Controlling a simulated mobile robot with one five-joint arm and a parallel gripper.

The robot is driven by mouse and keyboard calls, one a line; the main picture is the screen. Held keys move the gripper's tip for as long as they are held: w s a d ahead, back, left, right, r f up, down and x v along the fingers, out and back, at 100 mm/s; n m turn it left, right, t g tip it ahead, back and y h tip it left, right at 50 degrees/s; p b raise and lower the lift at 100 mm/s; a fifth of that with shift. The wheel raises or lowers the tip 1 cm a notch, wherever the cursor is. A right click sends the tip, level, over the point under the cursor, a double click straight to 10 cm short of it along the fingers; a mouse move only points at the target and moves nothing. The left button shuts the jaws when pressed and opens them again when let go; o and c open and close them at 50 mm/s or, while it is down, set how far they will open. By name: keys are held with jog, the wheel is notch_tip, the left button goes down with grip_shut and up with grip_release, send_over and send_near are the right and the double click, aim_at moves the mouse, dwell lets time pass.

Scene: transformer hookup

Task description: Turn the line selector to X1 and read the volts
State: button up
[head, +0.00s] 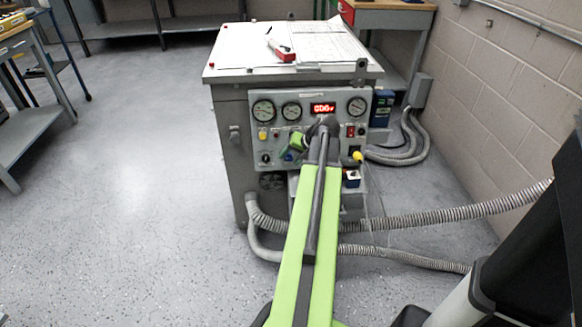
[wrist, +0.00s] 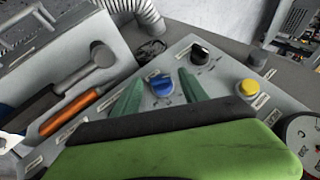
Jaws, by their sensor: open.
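A grey panel (head: 335,148) on the front of the cabinet carries the controls. In the wrist view a blue knob (wrist: 161,86) stands between the two green fingers of my gripper (wrist: 160,76). The fingers are apart, one on each side of the knob, and I cannot tell whether either touches it. A black knob (wrist: 201,52) sits just beyond. The knob labels are too small to read, so I cannot tell which position is set. In the head view a red lit display (head: 322,108) shows digits that look like zeros. My arm partly hides the panel's middle.
Round gauges (head: 263,110) line the panel's top. A yellow button (wrist: 248,88) is right of the knobs in the wrist view. An orange-handled tool (wrist: 78,113) lies at left. Grey hoses (head: 455,217) run from the cabinet to the right. The floor at left is clear.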

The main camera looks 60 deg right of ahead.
jog(key=shift+w+f, duration=0.25)
jog(key=shift+f, duration=0.1)
grip_shut()
